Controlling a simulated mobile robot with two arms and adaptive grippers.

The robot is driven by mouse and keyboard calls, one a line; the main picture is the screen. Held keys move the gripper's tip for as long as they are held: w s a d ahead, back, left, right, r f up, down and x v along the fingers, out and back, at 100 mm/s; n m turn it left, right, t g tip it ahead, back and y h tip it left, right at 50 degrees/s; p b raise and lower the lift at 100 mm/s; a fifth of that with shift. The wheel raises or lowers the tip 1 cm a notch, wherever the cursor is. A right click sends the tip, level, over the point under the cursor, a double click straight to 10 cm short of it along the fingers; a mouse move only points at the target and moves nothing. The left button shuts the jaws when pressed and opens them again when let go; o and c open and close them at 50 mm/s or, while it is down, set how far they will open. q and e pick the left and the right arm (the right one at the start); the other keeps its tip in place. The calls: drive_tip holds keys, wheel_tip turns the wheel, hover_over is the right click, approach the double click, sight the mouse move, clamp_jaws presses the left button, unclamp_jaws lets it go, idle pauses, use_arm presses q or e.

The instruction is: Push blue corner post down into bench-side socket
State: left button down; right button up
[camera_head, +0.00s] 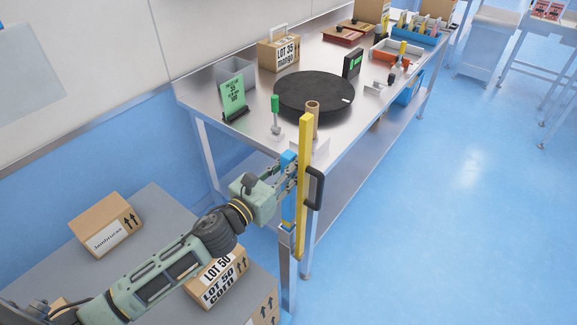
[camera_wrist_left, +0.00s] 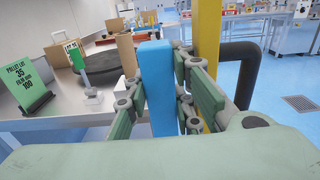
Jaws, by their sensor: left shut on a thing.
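The blue corner post (camera_head: 288,207) stands upright at the near corner of the bench. Its top shows above my left gripper (camera_head: 284,178), and its lower part runs down beside the bench leg. My left gripper is shut on the post. In the left wrist view the blue post (camera_wrist_left: 156,85) stands between the green finger pads. The bench-side socket cannot be made out clearly; the post's lower end is close to a metal piece (camera_head: 286,231) at the bench leg, and I cannot tell how deep it sits. My right gripper is not in view.
A yellow upright bar (camera_head: 304,195) with a black handle (camera_head: 316,188) stands just right of the post. The bench top holds a black turntable (camera_head: 314,91), a green-handled tool (camera_head: 276,113) and a green sign (camera_head: 233,97). Boxes (camera_head: 106,225) lie on a grey surface at lower left. The floor right is clear.

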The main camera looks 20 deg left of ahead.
use_arm(q)
drive_tip(key=shift+f+b, duration=0.6)
drive_tip(key=shift+f, duration=0.2)
drive_tip(key=c, duration=1.4)
unclamp_jaws()
drive_tip(key=shift+a, duration=0.1)
drive_tip(key=shift+c, duration=0.2)
drive_tip(key=shift+s+f, duration=0.1)
drive_tip(key=shift+s, duration=0.1)
drive_tip(key=v, duration=1.1)
drive_tip(key=shift+s+a, duration=0.25)
drive_tip(key=shift+s, duration=0.05)
